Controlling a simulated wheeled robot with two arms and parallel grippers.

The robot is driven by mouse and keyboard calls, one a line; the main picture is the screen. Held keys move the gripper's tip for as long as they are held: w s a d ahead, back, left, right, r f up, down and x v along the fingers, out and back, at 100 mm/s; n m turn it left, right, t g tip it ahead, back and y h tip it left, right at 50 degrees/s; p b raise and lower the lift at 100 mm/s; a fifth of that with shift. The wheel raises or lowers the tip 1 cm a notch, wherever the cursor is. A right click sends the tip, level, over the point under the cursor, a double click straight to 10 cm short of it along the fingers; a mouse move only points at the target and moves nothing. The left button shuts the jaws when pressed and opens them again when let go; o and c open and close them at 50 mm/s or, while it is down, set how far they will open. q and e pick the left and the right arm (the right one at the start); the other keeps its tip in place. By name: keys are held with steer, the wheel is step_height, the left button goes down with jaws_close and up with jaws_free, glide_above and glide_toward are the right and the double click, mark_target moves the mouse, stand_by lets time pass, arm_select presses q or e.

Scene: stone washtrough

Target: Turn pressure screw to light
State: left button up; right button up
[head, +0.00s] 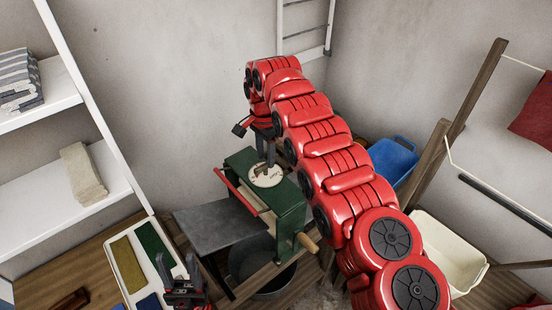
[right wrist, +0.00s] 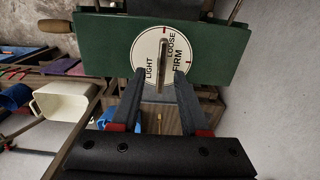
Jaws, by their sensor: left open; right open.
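The pressure screw's T-bar (right wrist: 161,76) stands on a round white dial (right wrist: 143,50) marked LIGHT, LOOSE and FIRM, on the green wringer frame (right wrist: 100,42). In the right wrist view the bar runs up and down the picture. My right gripper (right wrist: 160,77) is open, with its fingertips on either side of the bar; I cannot tell whether they touch it. In the head view the dial (head: 268,180) lies on top of the wringer (head: 290,198), and my right gripper (head: 266,160) reaches down to it. My left gripper (head: 183,283) is open and empty at the lower left.
The wringer has a wooden crank handle (head: 308,243) at its front. A grey board (head: 212,214) lies left of it, above a dark tub (head: 262,270). A tray with colored compartments (head: 121,288) is at lower left. A blue bin (head: 393,160) and cream tub (head: 450,250) stand right.

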mark_target(265, 166)
step_height(265, 166, down, 2)
steer(key=shift+w+f, duration=0.15)
steer(key=shift+a, duration=0.1)
steer(key=shift+c, duration=0.2)
jaws_close()
